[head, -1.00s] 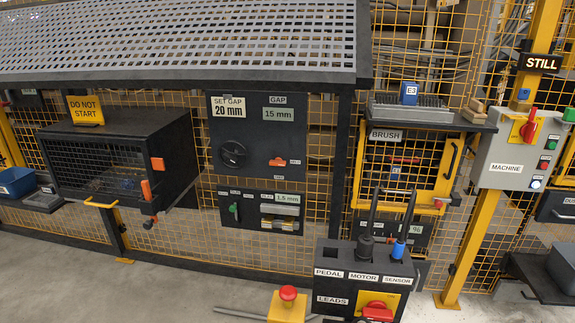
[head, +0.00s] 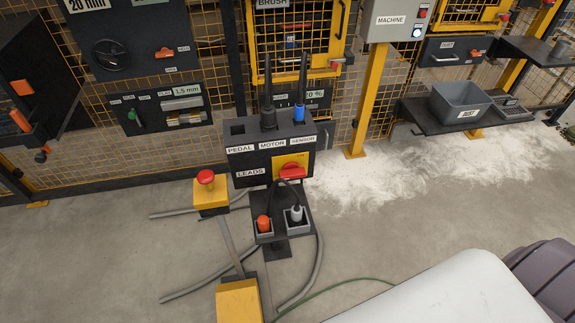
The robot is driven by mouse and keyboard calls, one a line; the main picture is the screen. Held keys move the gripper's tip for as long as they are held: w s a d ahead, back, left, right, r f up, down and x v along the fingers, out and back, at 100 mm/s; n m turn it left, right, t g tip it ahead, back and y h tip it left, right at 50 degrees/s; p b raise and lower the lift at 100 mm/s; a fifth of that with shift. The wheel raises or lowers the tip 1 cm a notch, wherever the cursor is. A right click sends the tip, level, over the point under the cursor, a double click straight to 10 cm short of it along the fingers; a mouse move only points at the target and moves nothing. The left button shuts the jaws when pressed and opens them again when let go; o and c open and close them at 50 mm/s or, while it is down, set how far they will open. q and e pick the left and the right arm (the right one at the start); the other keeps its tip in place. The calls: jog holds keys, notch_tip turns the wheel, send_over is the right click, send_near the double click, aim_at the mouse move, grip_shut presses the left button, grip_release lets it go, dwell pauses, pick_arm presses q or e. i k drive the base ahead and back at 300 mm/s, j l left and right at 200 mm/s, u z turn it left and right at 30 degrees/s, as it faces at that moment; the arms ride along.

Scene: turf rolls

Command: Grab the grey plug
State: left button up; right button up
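The grey plug (head: 296,213) stands in the right-hand small grey holder on a dark shelf below the LEADS box (head: 240,160). A dark cable loops up from the shelf towards the box. An orange plug (head: 263,223) sits in the left-hand holder beside it. On top of the LEADS box, a black plug (head: 268,117) stands at the MOTOR label and a blue plug (head: 299,113) at the SENSOR label. The socket above the PEDAL label looks empty. Neither of my grippers is in view.
A red lever switch (head: 291,170) is on the box front. A yellow pedestal with a red button (head: 205,177) stands to its left, and a yellow block (head: 239,300) lies nearer. Loose grey hoses cross the floor. White dust (head: 400,170) covers the floor at right, near a grey DUST bin (head: 460,102).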

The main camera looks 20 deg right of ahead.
aim_at(296, 212)
jog(key=z, duration=0.8)
